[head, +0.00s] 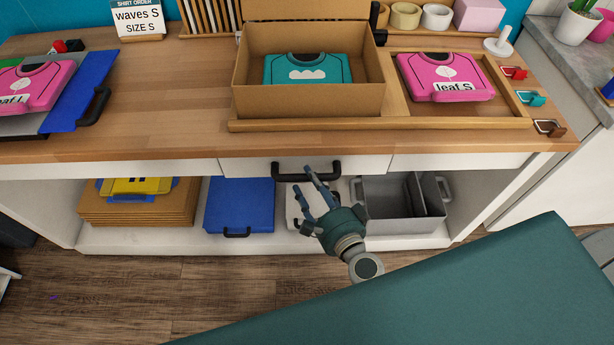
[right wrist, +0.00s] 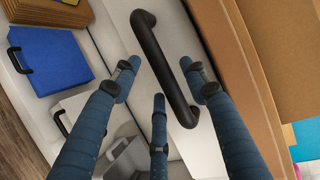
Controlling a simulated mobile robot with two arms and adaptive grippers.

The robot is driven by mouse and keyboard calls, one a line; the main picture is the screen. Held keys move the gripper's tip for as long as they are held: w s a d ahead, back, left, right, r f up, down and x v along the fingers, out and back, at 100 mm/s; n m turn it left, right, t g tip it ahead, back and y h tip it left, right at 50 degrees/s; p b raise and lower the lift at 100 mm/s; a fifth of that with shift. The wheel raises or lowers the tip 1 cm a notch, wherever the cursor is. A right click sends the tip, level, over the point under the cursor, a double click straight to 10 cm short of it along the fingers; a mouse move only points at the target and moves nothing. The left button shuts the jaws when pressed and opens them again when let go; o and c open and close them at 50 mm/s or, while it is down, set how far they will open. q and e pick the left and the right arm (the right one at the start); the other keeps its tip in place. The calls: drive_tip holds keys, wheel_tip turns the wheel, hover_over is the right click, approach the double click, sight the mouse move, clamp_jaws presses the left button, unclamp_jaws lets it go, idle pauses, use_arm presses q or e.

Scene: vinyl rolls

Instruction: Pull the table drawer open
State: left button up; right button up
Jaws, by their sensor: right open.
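The table drawer (head: 245,167) is a white front panel under the wooden table top, in the middle of the head view. It looks flush with the panels beside it. Its black bar handle (head: 306,178) also crosses the middle of the right wrist view (right wrist: 164,72). My right gripper (head: 304,196) is open and empty, just in front of and below the handle. In the right wrist view its fingers (right wrist: 158,72) spread to both sides of the bar; I cannot tell whether they touch it. My left gripper is out of view.
On the table top stand a cardboard box (head: 250,100) with a teal shirt and a wooden tray (head: 520,112) with a pink shirt. The shelf below holds a blue case (head: 239,203) and a grey bin (head: 392,211). Wood floor (head: 215,285) lies in front.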

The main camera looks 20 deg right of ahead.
drive_tip(key=shift+x, duration=1.15)
clamp_jaws()
